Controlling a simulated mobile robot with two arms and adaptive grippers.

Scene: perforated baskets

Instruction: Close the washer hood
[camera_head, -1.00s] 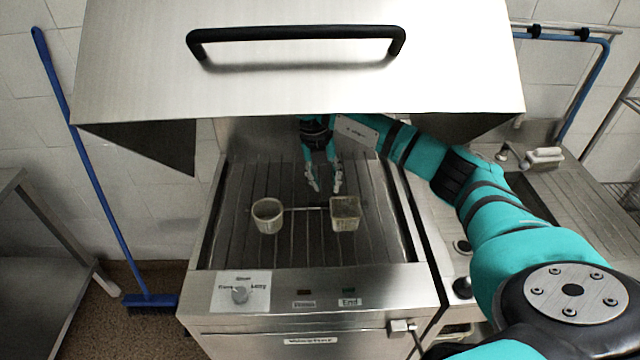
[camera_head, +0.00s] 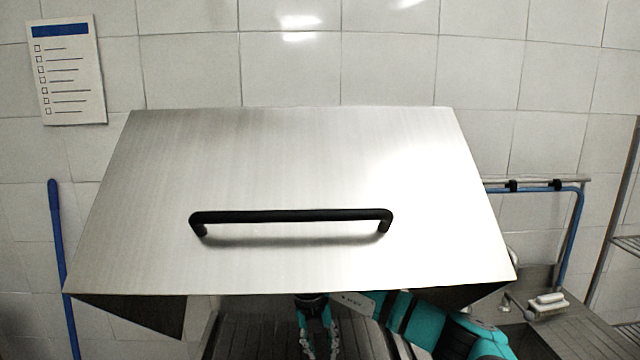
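The washer hood (camera_head: 300,160) is a brushed steel cover, raised above the washer bed. A black bar handle (camera_head: 290,216) runs across its front face. The dark slatted washer bed (camera_head: 255,335) shows only as a strip under the hood's lower edge. My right arm comes in from the lower right and reaches beneath the hood. My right gripper (camera_head: 319,347) points down over the bed, below and apart from the handle. Its two fingers are spread, with nothing seen between them. Its tips are near the bottom picture edge. My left gripper is not in view.
A sink with a white brush (camera_head: 548,303) lies to the right, near a blue hose (camera_head: 570,235) on the wall. A blue broom handle (camera_head: 62,270) leans at the left. A checklist (camera_head: 67,72) hangs on the tiled wall behind.

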